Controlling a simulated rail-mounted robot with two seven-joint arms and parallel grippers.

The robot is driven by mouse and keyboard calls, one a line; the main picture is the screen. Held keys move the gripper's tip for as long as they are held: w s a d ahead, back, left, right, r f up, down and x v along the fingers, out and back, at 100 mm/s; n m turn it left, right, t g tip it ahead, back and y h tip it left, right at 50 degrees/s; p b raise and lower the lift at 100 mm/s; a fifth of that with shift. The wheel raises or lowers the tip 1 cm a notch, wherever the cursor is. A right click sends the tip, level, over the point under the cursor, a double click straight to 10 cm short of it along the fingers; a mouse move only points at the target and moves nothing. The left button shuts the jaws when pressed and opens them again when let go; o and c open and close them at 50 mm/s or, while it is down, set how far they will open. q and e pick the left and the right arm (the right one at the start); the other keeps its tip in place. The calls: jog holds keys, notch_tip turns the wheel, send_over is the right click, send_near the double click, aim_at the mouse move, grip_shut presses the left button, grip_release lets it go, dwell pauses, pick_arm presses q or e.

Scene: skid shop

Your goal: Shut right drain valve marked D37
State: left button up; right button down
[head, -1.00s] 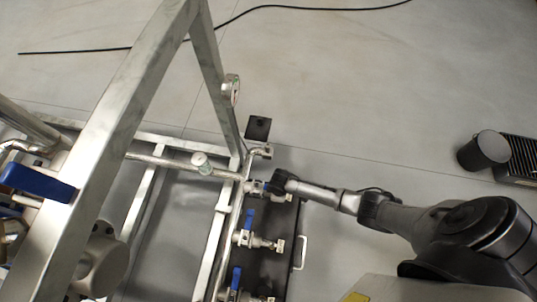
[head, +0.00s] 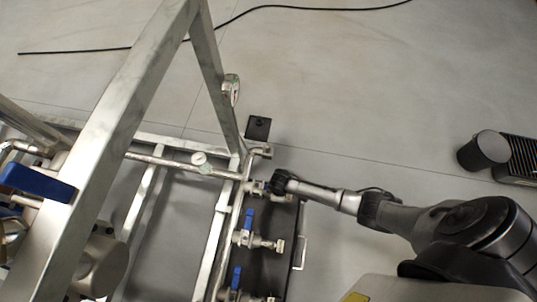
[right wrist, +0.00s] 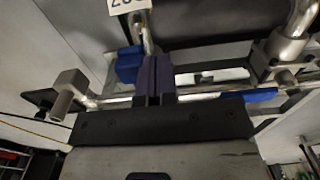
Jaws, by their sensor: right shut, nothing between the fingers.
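A row of drain valves with blue handles runs along the skid's right edge in the head view. The middle valve handle (head: 249,219) and the near valve handle (head: 236,278) show there. My right gripper (head: 279,183) is at the far valve (head: 257,188), covering its handle. In the right wrist view my right gripper (right wrist: 155,77) is shut and empty, its fingers beside a blue handle (right wrist: 128,65); I cannot tell if they touch. A white tag (right wrist: 128,5) is cut off at the top, so I cannot read its full marking. My left gripper is out of view.
Steel frame bars (head: 120,130) rise at the left and over the pipes. A dark tray with a handle (head: 301,252) lies beside the valves.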

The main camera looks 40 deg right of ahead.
jog(key=shift+w+d, duration=0.1)
jog(key=shift+d, duration=0.05)
jog(key=shift+w+d, duration=0.4)
jog(key=shift+d, duration=0.3)
jog(key=shift+w+d, duration=0.1)
jog(key=shift+d, duration=0.1)
jog(key=shift+w+d, duration=0.1)
jog(key=shift+d, duration=0.05)
jog(key=shift+w+d, duration=0.6)
